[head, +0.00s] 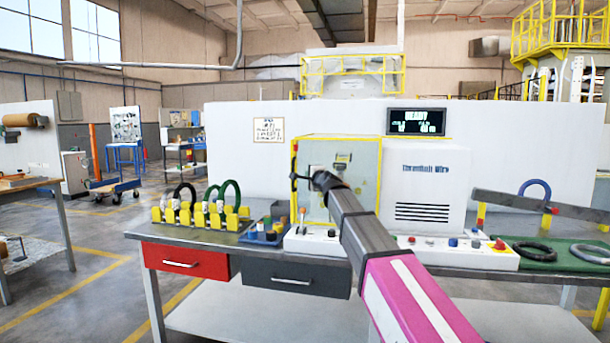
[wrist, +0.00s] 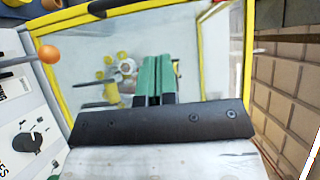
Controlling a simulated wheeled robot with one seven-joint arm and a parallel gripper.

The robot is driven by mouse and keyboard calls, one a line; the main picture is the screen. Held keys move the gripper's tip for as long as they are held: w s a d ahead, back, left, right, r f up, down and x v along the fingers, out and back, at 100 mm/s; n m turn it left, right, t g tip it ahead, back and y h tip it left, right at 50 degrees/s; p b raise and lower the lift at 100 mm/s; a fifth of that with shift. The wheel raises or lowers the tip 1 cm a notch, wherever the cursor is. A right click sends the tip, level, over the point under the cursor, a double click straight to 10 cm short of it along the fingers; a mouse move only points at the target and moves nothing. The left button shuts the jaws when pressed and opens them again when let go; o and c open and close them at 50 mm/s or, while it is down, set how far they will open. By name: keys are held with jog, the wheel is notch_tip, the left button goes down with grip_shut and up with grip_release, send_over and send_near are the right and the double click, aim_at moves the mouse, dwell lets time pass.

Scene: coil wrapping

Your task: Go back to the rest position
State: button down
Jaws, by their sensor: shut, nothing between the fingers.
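My gripper (wrist: 157,78) shows in the wrist view with its two green fingers together and nothing between them. It is in front of the yellow-framed clear panel of the winding machine (head: 425,188); I cannot tell whether it touches it. In the head view my arm reaches up from the lower right to the machine's front, and the fingertips are hard to make out there. The yellow frame (head: 377,180) also shows in the wrist view (wrist: 52,92), with an orange knob (wrist: 48,54) at its left side.
A yellow rack (head: 173,215) holds several coils at the left of the workbench (head: 215,238). A blue tray (head: 262,238) of small parts is beside it. Control boxes (head: 316,243) line the front.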

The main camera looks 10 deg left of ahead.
jog(key=s+d+f+n+g+h, duration=0.2)
jog(key=s+d+f, duration=0.2)
jog(key=d+f, duration=0.5)
jog(key=s+d+f+n+g+h, duration=0.25)
jog(key=s+d+f, duration=0.3)
jog(key=f, duration=0.85)
jog(key=s+d+f+n+g+h, duration=0.1)
jog(key=s+d+f+n+g, duration=0.25)
jog(key=d+f, duration=0.6)
jog(key=s+d+f+n+g+h, duration=0.1)
jog(key=s+d+f+g+h, duration=0.1)
jog(key=s+d+f, duration=0.5)
jog(key=s+d+f+n+g+h, duration=0.2)
jog(key=s+d+f+g, duration=0.3)
jog(key=s+f, duration=0.8)
jog(key=s+d, duration=0.1)
jog(key=d, duration=0.2)
jog(key=shift+s+d+n, duration=0.3)
jog(key=shift+s, duration=0.05)
